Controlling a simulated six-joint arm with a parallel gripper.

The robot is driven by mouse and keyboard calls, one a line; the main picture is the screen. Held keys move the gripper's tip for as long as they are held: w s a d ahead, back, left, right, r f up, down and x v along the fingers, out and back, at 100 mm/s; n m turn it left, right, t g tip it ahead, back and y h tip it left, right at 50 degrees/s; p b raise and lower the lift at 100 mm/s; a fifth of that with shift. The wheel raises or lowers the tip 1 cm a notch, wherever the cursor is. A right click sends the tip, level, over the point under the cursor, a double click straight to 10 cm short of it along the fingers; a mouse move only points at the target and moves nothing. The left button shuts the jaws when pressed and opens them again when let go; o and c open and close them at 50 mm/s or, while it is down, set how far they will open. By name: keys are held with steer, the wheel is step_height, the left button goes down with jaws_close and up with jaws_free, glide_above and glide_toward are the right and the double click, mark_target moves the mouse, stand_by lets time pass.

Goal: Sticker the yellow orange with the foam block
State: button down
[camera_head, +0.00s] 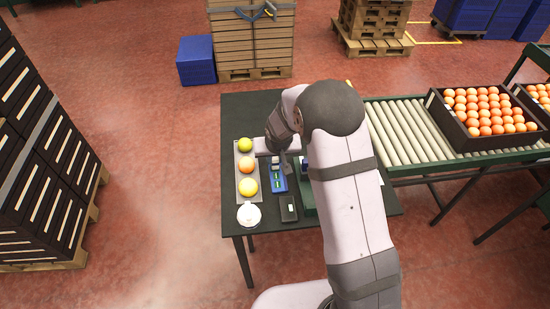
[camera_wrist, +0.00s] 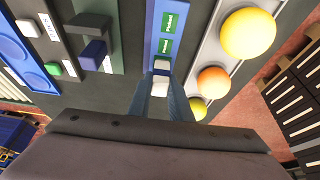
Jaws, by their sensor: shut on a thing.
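The yellow orange (camera_head: 248,187) sits at the near end of a grey tray (camera_head: 237,197); in the wrist view it is the large yellow ball (camera_wrist: 248,34) at upper right. My gripper (camera_wrist: 161,88) is shut on a small white foam block (camera_wrist: 160,80) at the end of the blue sticker strip (camera_head: 278,184). The strip in the wrist view (camera_wrist: 151,38) carries two green stickers (camera_wrist: 165,46). I cannot tell whether the block touches the strip or whether a sticker is on its hidden face. In the head view the fingertips are small and partly hidden.
An orange-coloured fruit (camera_head: 246,165) and a yellow-green one (camera_head: 245,144) share the tray. A white round dish (camera_head: 248,214) stands beyond its near end. A dark stand with a blue block (camera_wrist: 92,54) is left of the strip. A roller conveyor (camera_head: 400,130) lies right of the table.

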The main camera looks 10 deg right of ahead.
stand_by(0.6)
steer(key=shift+r+p, duration=2.65)
steer(key=shift+r, duration=0.85)
steer(key=shift+a+f, duration=0.2)
steer(key=shift+a, duration=0.25)
steer(key=s+a+r+n+y+b, duration=0.1)
steer(key=a+r+n+b, duration=0.35)
steer(key=a, duration=0.65)
steer(key=s+d+m+h, duration=0.1)
steer(key=s+d+m, duration=0.1)
steer(key=s+m, duration=0.2)
steer(key=shift+s+d+r+b, duration=0.3)
steer(key=shift+s+b, duration=0.1)
steer(key=shift+s, duration=1.05)
